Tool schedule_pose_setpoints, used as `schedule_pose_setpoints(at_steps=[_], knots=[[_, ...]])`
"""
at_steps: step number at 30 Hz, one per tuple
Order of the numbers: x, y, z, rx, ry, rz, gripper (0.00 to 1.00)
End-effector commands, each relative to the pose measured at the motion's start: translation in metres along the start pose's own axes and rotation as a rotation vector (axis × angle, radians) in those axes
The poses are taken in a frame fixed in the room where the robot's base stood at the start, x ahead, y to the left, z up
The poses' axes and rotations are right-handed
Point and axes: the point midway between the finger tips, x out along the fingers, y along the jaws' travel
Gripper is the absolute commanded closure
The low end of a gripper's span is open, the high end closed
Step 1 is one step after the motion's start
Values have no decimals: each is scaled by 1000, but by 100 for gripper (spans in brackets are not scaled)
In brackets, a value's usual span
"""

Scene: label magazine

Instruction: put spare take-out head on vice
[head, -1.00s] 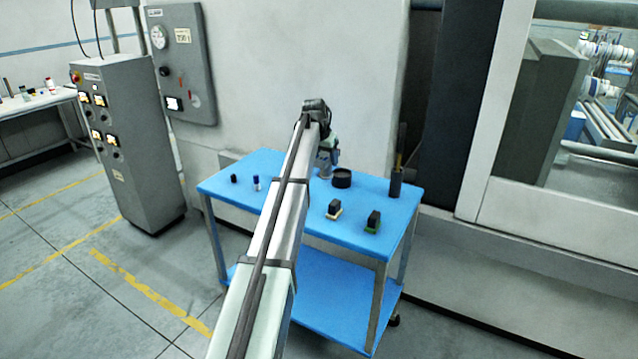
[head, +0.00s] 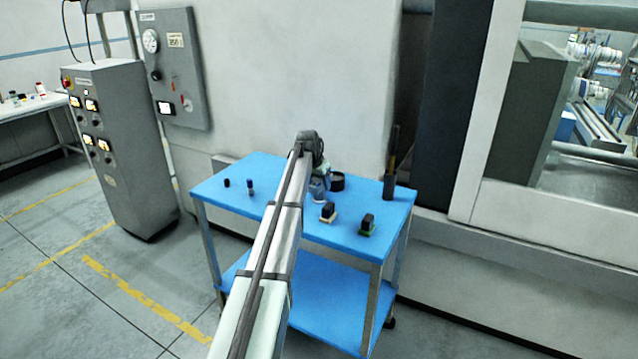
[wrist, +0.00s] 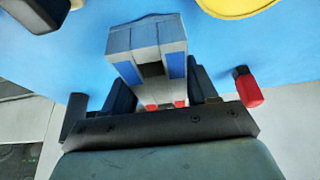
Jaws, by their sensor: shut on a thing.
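My gripper (wrist: 158,92) is shut on a grey block with blue side panels (wrist: 147,38), which I take to be the spare take-out head. Two small red patches show at the block's near end, between the fingers. In the head view my gripper (head: 318,192) is low over the blue trolley top, in front of a dark round dish. The held block is too small to make out there. I cannot tell whether it touches the trolley. I cannot pick out a vice in either view.
The blue trolley (head: 225,202) also carries a black-and-cream stamp-like block (head: 328,213), a black-and-green one (head: 367,225), the dark dish (head: 338,181), a dark holder with rods (head: 389,185), a small black piece (head: 226,183) and a small blue piece (head: 250,187). A red-ended piece (wrist: 248,88) lies right of my gripper.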

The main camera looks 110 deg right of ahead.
Motion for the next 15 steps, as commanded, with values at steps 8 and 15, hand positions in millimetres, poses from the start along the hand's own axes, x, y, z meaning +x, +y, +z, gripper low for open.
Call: schedule_pose_setpoints(at_steps=[8,15], knots=[[2,0,1,0,0,0,32],[2,0,1,0,0,0,17]])
